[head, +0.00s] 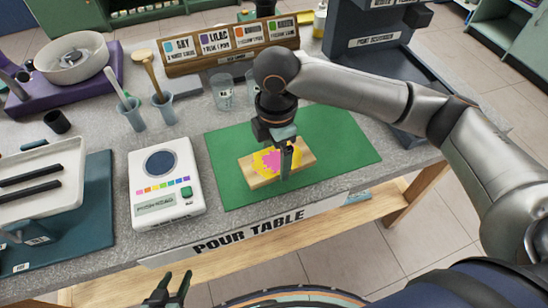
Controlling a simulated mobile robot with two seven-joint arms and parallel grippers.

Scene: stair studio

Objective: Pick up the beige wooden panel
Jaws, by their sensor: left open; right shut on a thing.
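The beige wooden panel (253,175) has yellow and pink paint on its top and is over the green mat (340,155). I cannot tell whether it touches the mat or is slightly raised. My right gripper (286,165) comes down from above and is shut on the panel near its front middle; the wrist and fingers hide part of it. My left gripper (168,290) is open and empty, low at the bottom edge, in front of the table.
A white scale (166,208) stands just left of the mat. Two clear cups (222,92) and a wooden label rack (231,51) are behind it. A dark dispenser (368,40) stands at the back right. Bare mat lies right of the panel.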

